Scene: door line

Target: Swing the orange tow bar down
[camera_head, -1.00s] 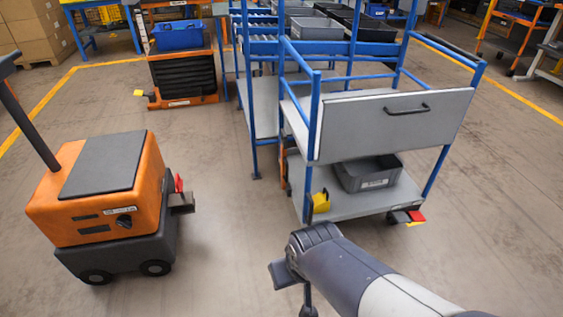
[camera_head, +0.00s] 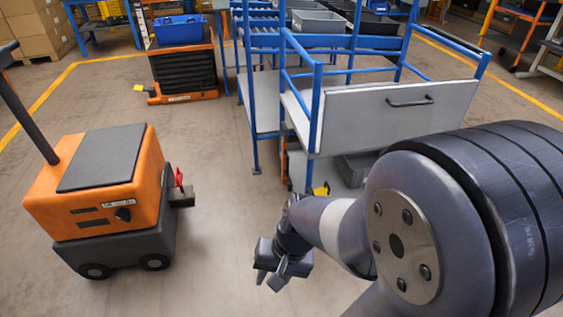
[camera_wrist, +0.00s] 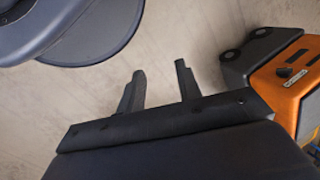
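A thin orange upright piece (camera_head: 284,158) shows at the left side of the blue-framed cart (camera_head: 315,115). It is partly hidden by the frame, and I cannot tell whether it is the tow bar. My gripper (camera_head: 266,284) is low over the floor, in front of the cart and to the right of the orange tug (camera_head: 100,200). Its two fingers stand apart with nothing between them, as the wrist view (camera_wrist: 160,68) also shows. The gripper touches neither cart nor tug. My arm hides the lower right of the cart.
The tug has a dark hitch (camera_head: 182,198) with a red tab, and also shows in the wrist view (camera_wrist: 290,85). A grey bin (camera_head: 354,168) sits on the cart's lower shelf. An orange-based unit (camera_head: 182,70) stands behind. Floor between tug and cart is clear.

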